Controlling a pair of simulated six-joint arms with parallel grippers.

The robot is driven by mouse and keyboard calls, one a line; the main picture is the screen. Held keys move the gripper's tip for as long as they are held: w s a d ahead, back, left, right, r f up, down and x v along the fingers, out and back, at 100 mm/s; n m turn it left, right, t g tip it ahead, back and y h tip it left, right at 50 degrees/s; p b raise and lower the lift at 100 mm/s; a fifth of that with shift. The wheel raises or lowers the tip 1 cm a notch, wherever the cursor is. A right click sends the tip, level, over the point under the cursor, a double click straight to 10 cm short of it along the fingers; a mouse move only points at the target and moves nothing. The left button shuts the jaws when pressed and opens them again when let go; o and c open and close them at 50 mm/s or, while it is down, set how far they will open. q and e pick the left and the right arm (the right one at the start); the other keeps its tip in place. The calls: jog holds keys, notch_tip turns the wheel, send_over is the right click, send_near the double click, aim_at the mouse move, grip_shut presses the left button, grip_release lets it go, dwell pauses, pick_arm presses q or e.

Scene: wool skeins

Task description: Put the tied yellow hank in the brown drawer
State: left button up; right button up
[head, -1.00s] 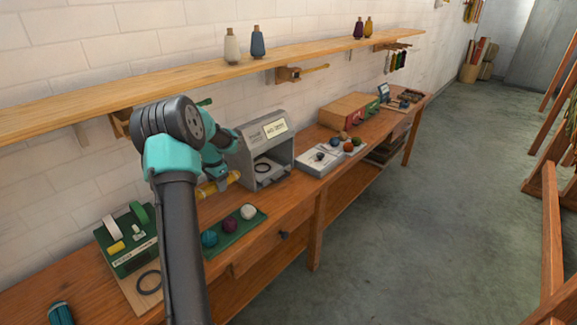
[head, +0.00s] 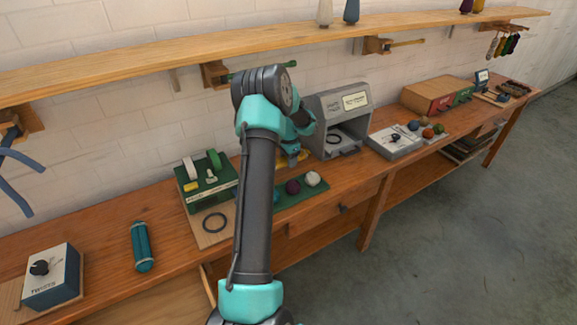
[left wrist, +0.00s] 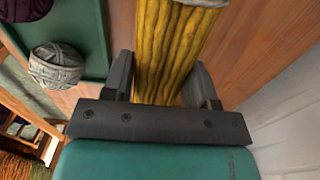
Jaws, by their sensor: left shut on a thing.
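My left gripper (left wrist: 162,82) is shut on the yellow hank (left wrist: 175,45), with one finger on each side of it. A pale band shows around the hank at the top of the left wrist view. In the head view the hank (head: 291,158) is partly hidden by my left arm, over the bench in front of the grey box. A brown wooden drawer front (head: 318,217) with a dark knob is in the bench's front, right of my arm, and looks closed. My right gripper is not in view.
A green tray (head: 318,190) with wool balls lies beside my arm. The grey box (head: 340,125) stands behind it. A green device (head: 207,182), a dark ring (head: 214,222), a teal roll (head: 142,246) and a dial box (head: 51,277) stand to the left. A shelf (head: 140,62) runs above.

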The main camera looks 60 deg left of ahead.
aim_at(288, 170)
pick_arm(q)
jog(key=shift+f, duration=1.75)
jog(key=shift+f, duration=0.1)
jog(key=o, duration=0.9)
notch_tip(288, 170, up, 12)
jog(key=shift+r, duration=0.1)
jog(key=shift+o, duration=0.6)
